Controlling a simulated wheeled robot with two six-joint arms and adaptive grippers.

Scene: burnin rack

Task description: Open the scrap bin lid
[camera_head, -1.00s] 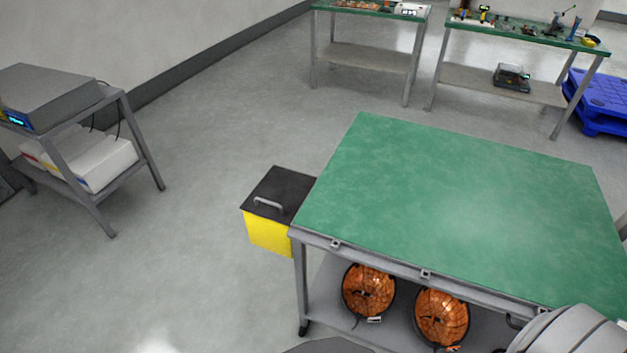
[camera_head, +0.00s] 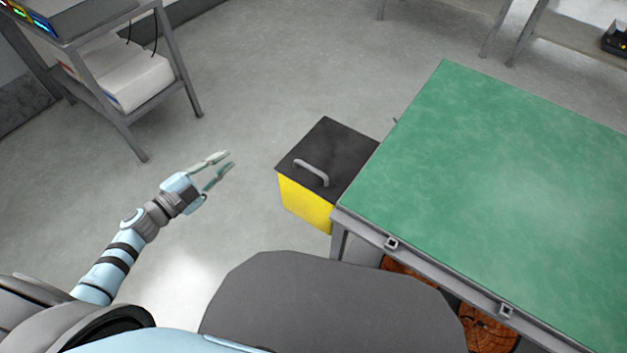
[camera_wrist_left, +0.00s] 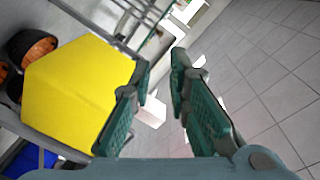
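The scrap bin (camera_head: 304,202) is a yellow box with a flat black lid (camera_head: 333,145) and a grey bar handle (camera_head: 311,172) near the lid's front edge. The lid is shut. The bin stands against the left side of the green-topped table. My left gripper (camera_head: 228,163) is open and empty, to the left of the bin and apart from it. In the left wrist view, the gripper's two green fingers (camera_wrist_left: 160,103) are spread, with the bin's yellow side (camera_wrist_left: 75,95) to their left. My right gripper is not in view.
The green table (camera_head: 500,170) fills the right side. Orange-brown round items (camera_head: 487,328) sit on its lower shelf. A grey rack (camera_head: 168,62) with equipment stands at the upper left. The floor (camera_head: 240,100) between rack and bin is clear.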

